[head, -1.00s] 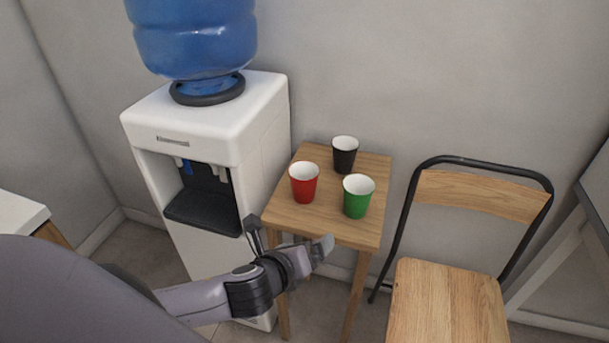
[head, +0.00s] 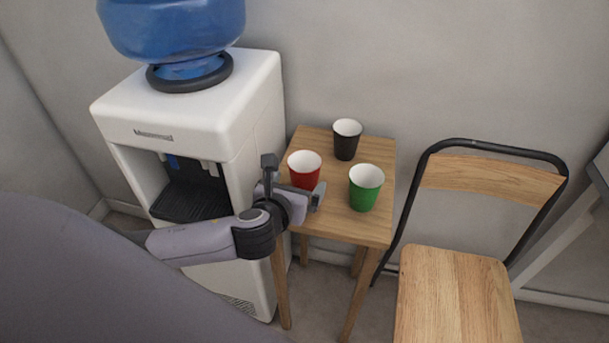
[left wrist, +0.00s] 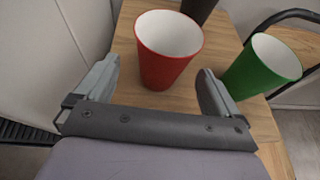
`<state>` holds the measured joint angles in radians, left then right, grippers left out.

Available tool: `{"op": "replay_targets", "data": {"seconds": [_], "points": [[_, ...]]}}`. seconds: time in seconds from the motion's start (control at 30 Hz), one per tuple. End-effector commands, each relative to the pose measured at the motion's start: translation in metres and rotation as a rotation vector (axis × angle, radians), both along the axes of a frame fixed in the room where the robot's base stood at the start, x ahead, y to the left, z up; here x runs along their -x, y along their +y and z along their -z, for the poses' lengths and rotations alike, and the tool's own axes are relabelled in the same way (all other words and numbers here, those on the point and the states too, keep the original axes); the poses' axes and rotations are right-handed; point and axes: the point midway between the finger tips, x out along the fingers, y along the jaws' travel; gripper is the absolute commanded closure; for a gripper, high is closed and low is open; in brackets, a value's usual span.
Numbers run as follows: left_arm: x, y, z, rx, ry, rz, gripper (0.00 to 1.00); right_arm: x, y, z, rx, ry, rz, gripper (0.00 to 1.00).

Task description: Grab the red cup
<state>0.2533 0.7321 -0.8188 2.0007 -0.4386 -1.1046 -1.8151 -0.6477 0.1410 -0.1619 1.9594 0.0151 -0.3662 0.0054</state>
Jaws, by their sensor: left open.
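The red cup (head: 304,171) stands upright on a small wooden table (head: 336,225), near its left edge. It also shows in the left wrist view (left wrist: 165,62), upright and just beyond the fingers, roughly between them. My left gripper (head: 294,180) is open at the near side of the red cup and hides its lower part in the head view. In the left wrist view the gripper's two fingers (left wrist: 160,85) are spread wide with nothing held. Whether a finger touches the cup cannot be told. My right gripper is not in view.
A green cup (head: 365,188) stands right of the red cup, close to the right finger. A black cup (head: 346,142) stands behind. A white water dispenser (head: 255,120) rises left of the table, and a wooden chair (head: 455,300) stands at the right.

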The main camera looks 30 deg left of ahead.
Motion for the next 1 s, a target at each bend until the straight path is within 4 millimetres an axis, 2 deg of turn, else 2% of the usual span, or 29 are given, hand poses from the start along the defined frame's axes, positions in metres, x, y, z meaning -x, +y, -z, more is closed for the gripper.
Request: {"op": "replay_targets", "data": {"seconds": [0.4, 0.7, 0.73, 0.8, 0.9, 1.0], "points": [[-0.043, 0.004, 0.019, 0.001, 0.000, -0.001, 0.04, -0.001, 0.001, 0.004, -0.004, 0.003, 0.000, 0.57], [-0.046, 0.005, 0.020, 0.002, 0.001, 0.000, 0.04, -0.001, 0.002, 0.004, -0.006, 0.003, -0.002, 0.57], [-0.046, 0.005, 0.020, 0.002, 0.001, 0.000, 0.07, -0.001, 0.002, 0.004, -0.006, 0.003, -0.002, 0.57], [-0.046, 0.005, 0.020, 0.002, 0.001, 0.000, 0.30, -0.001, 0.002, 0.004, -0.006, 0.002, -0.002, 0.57], [-0.046, 0.005, 0.020, 0.002, 0.001, 0.000, 0.57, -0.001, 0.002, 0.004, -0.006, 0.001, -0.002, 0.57], [-0.046, 0.005, 0.020, 0.002, 0.001, 0.000, 0.58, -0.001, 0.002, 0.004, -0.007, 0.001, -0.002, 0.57]]}}
